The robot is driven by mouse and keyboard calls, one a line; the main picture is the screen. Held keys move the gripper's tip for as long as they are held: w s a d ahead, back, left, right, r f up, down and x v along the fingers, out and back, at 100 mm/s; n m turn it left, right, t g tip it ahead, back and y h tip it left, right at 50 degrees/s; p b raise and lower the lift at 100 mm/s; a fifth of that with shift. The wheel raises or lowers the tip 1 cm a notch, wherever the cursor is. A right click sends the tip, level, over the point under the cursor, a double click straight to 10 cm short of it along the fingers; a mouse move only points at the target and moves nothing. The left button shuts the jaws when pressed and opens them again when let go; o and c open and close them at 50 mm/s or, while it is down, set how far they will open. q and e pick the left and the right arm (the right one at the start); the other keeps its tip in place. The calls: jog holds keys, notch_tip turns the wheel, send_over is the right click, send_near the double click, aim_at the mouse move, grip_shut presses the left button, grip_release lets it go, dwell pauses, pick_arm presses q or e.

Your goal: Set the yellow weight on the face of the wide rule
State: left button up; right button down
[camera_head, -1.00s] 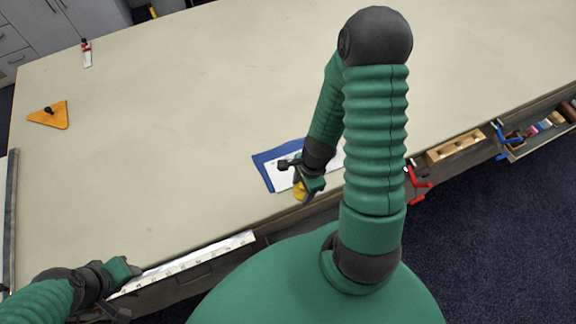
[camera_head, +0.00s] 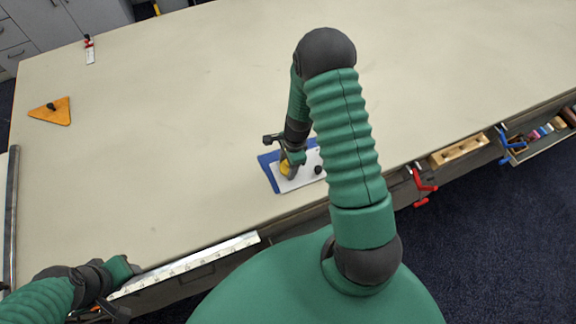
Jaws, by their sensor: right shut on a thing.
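The yellow weight (camera_head: 286,169) is in my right gripper (camera_head: 287,158), over the left part of a white sheet on a blue mat; I cannot tell whether it touches the sheet. The gripper partly hides it. The wide rule (camera_head: 190,263) is a long white strip with dark marks along the table's front edge at lower left. My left gripper (camera_head: 124,283) is at the rule's left end; its fingers are too hidden to tell whether they are open or shut.
The blue mat (camera_head: 268,160) bears the white sheet (camera_head: 308,171) with a small dark knob. An orange triangle (camera_head: 50,113) lies at left, and a dark metal bar (camera_head: 12,215) at the left edge. Red clamp (camera_head: 422,188) and wooden block (camera_head: 459,151) are at the front edge. The table's middle is clear.

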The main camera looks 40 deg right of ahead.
jog(key=shift+a+f, duration=0.1)
jog(key=shift+a, duration=0.05)
jog(key=c, duration=0.8)
grip_release()
jog(key=shift+o, duration=1.5)
jog(key=shift+d+f, duration=0.1)
jog(key=shift+d, duration=0.3)
pick_arm(q)
jog(key=shift+d+f, duration=0.1)
pick_arm(e)
jog(key=shift+a, duration=0.15)
